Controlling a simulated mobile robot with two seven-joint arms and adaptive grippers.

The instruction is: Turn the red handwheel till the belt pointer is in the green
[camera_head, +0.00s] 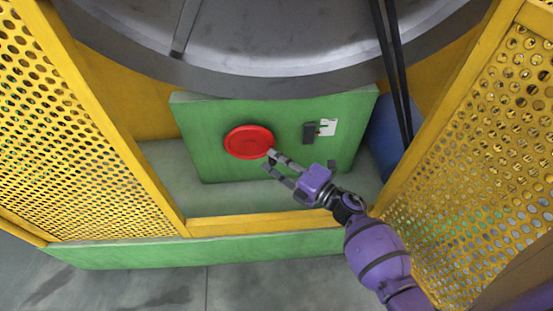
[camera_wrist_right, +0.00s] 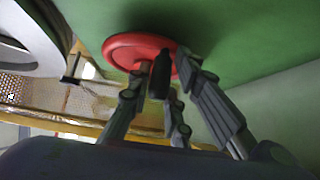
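The red handwheel (camera_head: 248,142) is a round disc on the front of a green panel (camera_head: 210,111). My right gripper (camera_head: 269,160) is at its lower right edge. In the wrist view the red handwheel (camera_wrist_right: 130,48) has a dark handle (camera_wrist_right: 160,78) sticking out between the fingers of my right gripper (camera_wrist_right: 162,66). The fingers are spread, with small gaps seeming to show beside the handle. A white plate (camera_head: 328,127) with a small red mark and a dark block (camera_head: 309,133) sit right of the wheel; the pointer reading is too small to tell. My left gripper is out of view.
Yellow perforated guards (camera_head: 60,130) stand at left and right (camera_head: 485,160). A low yellow rail (camera_head: 260,226) crosses in front. A large grey drum (camera_head: 270,45) hangs above the panel, and dark belts (camera_head: 393,70) run down at right.

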